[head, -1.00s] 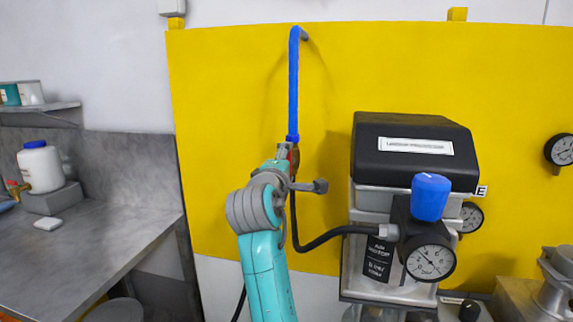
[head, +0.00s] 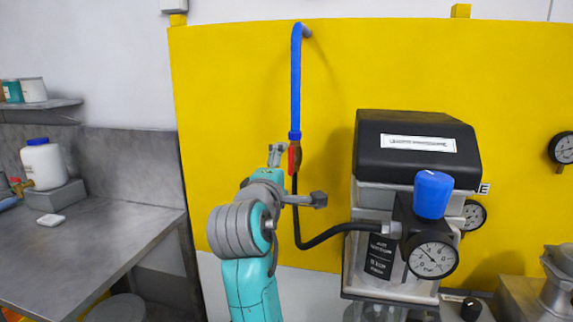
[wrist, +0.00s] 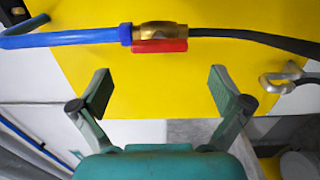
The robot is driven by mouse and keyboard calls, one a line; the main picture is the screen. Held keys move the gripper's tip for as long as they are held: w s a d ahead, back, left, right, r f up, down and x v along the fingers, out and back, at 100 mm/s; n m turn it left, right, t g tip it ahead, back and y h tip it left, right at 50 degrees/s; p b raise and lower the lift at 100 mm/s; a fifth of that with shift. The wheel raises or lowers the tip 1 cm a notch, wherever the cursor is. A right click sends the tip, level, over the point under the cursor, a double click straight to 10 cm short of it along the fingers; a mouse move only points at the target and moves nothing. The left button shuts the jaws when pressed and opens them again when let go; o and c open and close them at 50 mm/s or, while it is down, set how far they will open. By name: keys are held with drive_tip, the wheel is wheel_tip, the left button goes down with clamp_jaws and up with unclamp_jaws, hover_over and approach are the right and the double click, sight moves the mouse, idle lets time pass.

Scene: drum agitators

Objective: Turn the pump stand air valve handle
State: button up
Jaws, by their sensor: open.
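The air valve is a brass body (wrist: 160,31) with a red handle (wrist: 160,46), set between the blue air pipe (head: 296,85) and a black hose. In the head view the red handle (head: 292,160) shows just right of my gripper (head: 277,152), in front of the yellow panel. In the wrist view my gripper (wrist: 160,88) is open and empty, with its two fingers spread wide. The valve lies beyond the fingertips, centred between them, and the handle runs along the pipe. No contact shows between the fingers and the handle.
A pump unit with a black top (head: 415,145), blue knob (head: 432,195) and gauge (head: 433,256) stands right of my arm. The black hose (head: 325,237) runs to it. A metal bench (head: 90,235) with a white jar (head: 43,165) stands at left.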

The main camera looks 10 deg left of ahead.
drive_tip(key=shift+s+a, duration=0.1)
drive_tip(key=shift+s, duration=2.65)
